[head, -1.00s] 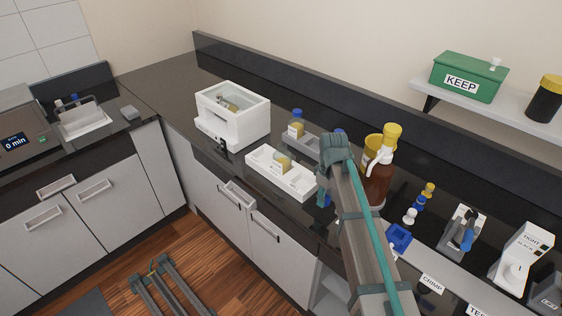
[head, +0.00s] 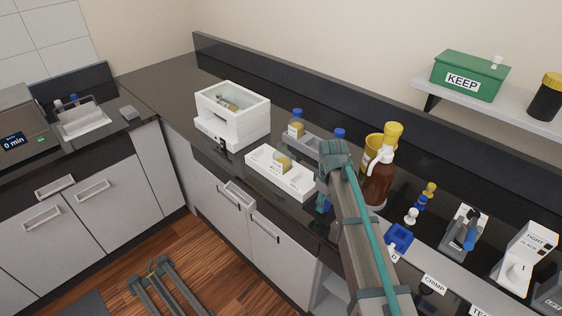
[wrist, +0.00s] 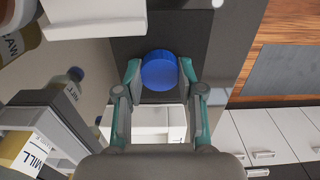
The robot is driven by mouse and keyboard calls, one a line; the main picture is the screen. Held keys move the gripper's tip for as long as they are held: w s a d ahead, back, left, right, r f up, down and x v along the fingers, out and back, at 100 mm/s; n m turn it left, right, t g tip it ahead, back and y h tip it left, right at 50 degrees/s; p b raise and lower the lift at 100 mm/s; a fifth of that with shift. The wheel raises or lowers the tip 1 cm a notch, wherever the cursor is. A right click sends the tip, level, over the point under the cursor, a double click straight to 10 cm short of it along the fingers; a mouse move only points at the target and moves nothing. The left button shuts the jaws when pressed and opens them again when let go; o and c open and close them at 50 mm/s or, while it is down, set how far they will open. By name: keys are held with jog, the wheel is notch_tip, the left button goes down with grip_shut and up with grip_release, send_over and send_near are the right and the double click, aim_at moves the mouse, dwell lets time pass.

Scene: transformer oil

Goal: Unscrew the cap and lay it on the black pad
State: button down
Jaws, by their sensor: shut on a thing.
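My gripper (wrist: 160,90) is shut on a round blue cap (wrist: 160,68), held between the teal fingers in the wrist view. Behind the cap is a dark flat rectangle, apparently the black pad (wrist: 127,45); I cannot tell whether the cap touches it. In the head view my gripper (head: 323,203) is low near the counter's front edge, mostly hidden by my arm. A yellow-labelled bottle (head: 283,162) stands in the white tray (head: 300,188), with no blue cap showing on it.
A grey rack (wrist: 72,110) with blue-capped bottles (wrist: 68,82) is beside my gripper. A white open-topped box (head: 258,117) stands left of the tray. Right of my arm are a brown yellow-topped bottle (head: 376,188), a blue holder (head: 399,237) and a crimping tool (head: 464,232).

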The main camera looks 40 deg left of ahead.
jog(key=shift+f, duration=0.15)
dwell(0.3)
jog(key=c, duration=0.6)
grip_release()
jog(key=shift+c, duration=0.2)
jog(key=o, duration=0.3)
jog(key=shift+o, duration=0.2)
notch_tip(320, 180, up, 12)
